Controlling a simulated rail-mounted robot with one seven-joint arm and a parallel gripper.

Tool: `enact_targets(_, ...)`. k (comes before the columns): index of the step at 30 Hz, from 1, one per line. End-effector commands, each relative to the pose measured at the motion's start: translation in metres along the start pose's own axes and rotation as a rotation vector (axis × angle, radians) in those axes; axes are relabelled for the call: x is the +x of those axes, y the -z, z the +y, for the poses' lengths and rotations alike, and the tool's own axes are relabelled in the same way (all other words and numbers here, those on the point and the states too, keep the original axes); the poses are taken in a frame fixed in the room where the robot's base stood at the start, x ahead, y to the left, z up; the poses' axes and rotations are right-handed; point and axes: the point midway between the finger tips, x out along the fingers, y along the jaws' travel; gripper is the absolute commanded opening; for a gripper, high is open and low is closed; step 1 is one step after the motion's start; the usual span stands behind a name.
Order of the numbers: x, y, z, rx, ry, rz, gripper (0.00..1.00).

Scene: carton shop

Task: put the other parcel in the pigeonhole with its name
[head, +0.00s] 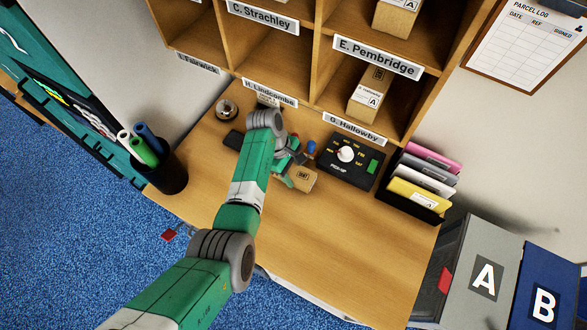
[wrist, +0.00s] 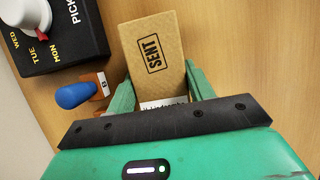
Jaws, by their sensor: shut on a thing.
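My gripper (head: 292,168) is low over the desk, shut on a small brown parcel (head: 304,179). I cannot tell whether the parcel touches the desk. The pigeonhole above the H. Lindcombe label (head: 270,93) looks empty where it shows. A parcel for G. Hallowby (head: 368,95) sits in the pigeonhole above the G. Hallowby label (head: 353,128).
Another parcel (head: 397,16) sits above the E. Pembridge label (head: 377,57). A black pick-up dial box (head: 350,160) and a blue-handled stamp (wrist: 80,94) stand close to my gripper. A folder rack (head: 413,200) is right, a pen cup (head: 165,175) left. The front desk is clear.

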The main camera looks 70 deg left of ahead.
Motion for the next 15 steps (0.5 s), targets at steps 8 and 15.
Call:
enact_targets(8, 0.0064, 0.0025, 0.0008, 0.002, -0.002, 0.0, 0.25)
enact_targets(15, 0.0096, 0.0037, 0.0004, 0.001, -0.002, 0.0, 0.68)
